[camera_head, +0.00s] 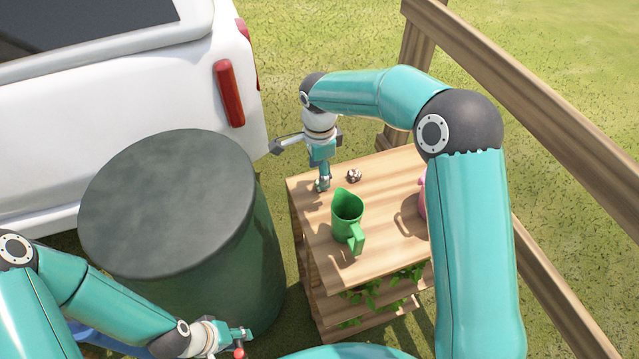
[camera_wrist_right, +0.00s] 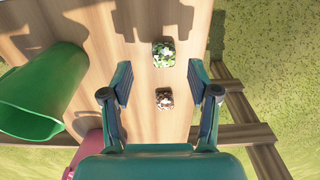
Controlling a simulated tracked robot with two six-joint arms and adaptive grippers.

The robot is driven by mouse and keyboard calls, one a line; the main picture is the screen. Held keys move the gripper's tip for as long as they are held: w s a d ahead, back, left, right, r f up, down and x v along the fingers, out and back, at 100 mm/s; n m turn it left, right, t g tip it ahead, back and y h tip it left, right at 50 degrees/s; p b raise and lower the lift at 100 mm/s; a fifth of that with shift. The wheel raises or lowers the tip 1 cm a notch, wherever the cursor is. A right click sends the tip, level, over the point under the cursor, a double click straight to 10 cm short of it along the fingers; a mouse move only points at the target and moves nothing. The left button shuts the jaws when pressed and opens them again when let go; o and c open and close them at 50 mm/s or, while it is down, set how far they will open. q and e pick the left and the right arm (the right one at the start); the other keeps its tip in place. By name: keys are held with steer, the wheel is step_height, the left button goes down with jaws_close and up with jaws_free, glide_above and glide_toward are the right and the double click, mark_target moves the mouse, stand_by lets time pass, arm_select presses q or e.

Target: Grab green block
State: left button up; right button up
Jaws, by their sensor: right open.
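A green-and-white patterned block (camera_wrist_right: 163,54) lies on the wooden table top (camera_wrist_right: 110,20) in the right wrist view, beyond my fingertips and roughly centred between them. A brown-and-white patterned block (camera_wrist_right: 164,98) lies nearer, between the fingers in that view. My right gripper (camera_wrist_right: 160,75) is open and empty, pointing down over the table. In the head view my right gripper (camera_head: 323,184) is at the table's left part, beside a small patterned block (camera_head: 354,175); I cannot make out the green block there. My left gripper (camera_head: 246,340) is low at the bottom; its fingers are unclear.
A green watering jug (camera_head: 346,210) stands on the table near my right gripper. A pink object (camera_head: 422,195) is partly hidden behind my right arm. A large dark green barrel (camera_head: 165,205), a white vehicle (camera_head: 120,100) and a wooden fence (camera_head: 520,95) surround the table.

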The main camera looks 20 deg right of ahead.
steer(key=f, duration=0.3)
steer(key=f+p, duration=0.1)
steer(key=f, duration=0.1)
steer(key=shift+w+d, duration=0.3)
steer(key=shift+d, duration=0.05)
steer(key=c, duration=1)
